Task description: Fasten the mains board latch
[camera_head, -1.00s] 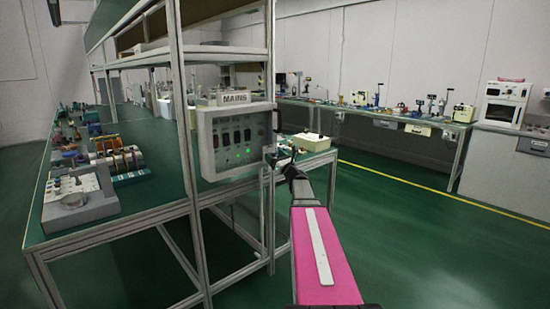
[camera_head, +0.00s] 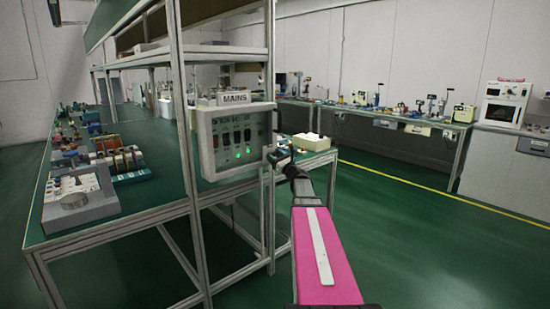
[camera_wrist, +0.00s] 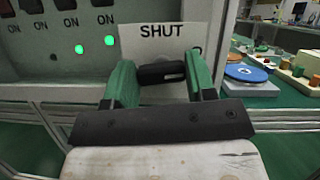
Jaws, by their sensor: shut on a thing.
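The mains board (camera_head: 207,150) is a pale grey box with a MAINS sign on top, fixed to the bench frame in the head view. Its front has dark switches and lit green lamps. In the wrist view a white plate (camera_wrist: 135,47) marked SHUT is on the board's face. The black latch handle (camera_wrist: 162,73) lies about level just below that word. My gripper (camera_wrist: 161,80) has its green fingers on either side of the handle and is shut on it. In the head view my gripper (camera_head: 275,157) is at the board's right edge, and the latch is too small to make out.
A long green bench (camera_head: 120,205) with reels and fixtures runs along the left. Metal frame posts (camera_head: 186,150) stand close to the board. A side bench with a white box (camera_head: 310,141) is behind my gripper. Green floor is open to the right.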

